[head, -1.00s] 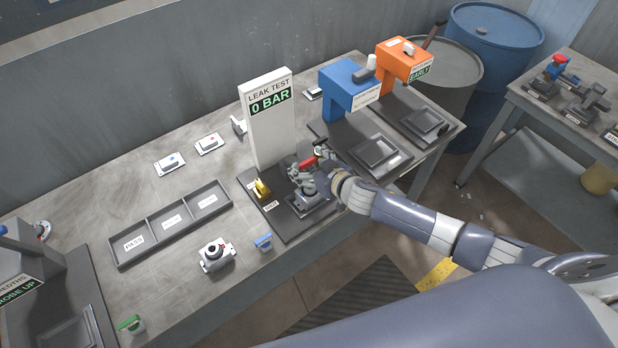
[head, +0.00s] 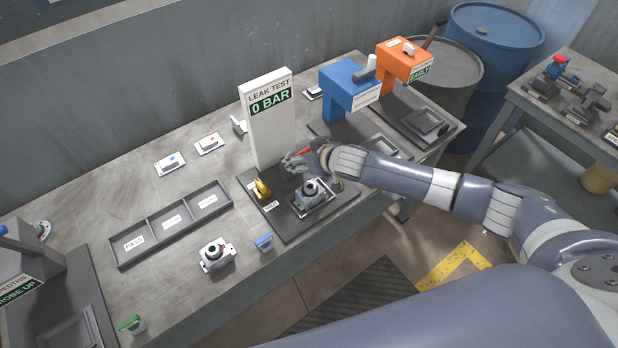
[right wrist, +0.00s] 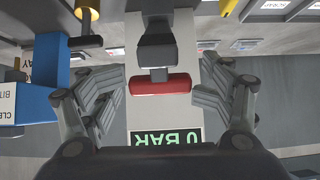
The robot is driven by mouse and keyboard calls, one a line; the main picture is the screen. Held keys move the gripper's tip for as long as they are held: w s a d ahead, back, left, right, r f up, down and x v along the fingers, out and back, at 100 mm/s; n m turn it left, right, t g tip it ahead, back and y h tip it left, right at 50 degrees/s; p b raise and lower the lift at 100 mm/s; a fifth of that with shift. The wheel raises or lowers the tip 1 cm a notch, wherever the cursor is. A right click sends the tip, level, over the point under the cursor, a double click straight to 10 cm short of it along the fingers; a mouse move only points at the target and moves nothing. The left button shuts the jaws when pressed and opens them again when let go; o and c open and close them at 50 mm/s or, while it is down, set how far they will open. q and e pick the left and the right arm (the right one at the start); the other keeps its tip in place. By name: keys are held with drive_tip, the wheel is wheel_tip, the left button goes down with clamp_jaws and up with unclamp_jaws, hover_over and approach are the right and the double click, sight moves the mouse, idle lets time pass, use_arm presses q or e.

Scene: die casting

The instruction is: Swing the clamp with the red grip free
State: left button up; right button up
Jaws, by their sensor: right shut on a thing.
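The red grip (head: 304,152) of the clamp is in front of the white leak test panel (head: 268,125). A grey casting with a dark round top (head: 311,190) sits in the fixture on the dark base plate (head: 285,226), clear of the gripper in the head view. My left gripper is not in view.
A yellow-brass piece (head: 262,189) stands left of the casting. A three-part tray (head: 150,256), another casting (head: 215,254) and a blue clip (head: 264,242) lie to the left. Blue (head: 345,90) and orange (head: 403,62) machines stand to the right.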

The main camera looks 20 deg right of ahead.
drive_tip(key=shift+w+a, duration=0.1)
drive_tip(key=shift+w, duration=0.05)
drive_tip(key=shift+w+a+r+g, duration=0.1)
drive_tip(key=shift+w+r+g, duration=0.2)
drive_tip(key=shift+g, duration=0.3)
drive_tip(key=o, duration=0.6)
drive_tip(key=shift+f, duration=0.1)
drive_tip(key=shift+w, duration=0.1)
drive_tip(key=v, duration=1.2)
drive_tip(key=shift+a, duration=0.2)
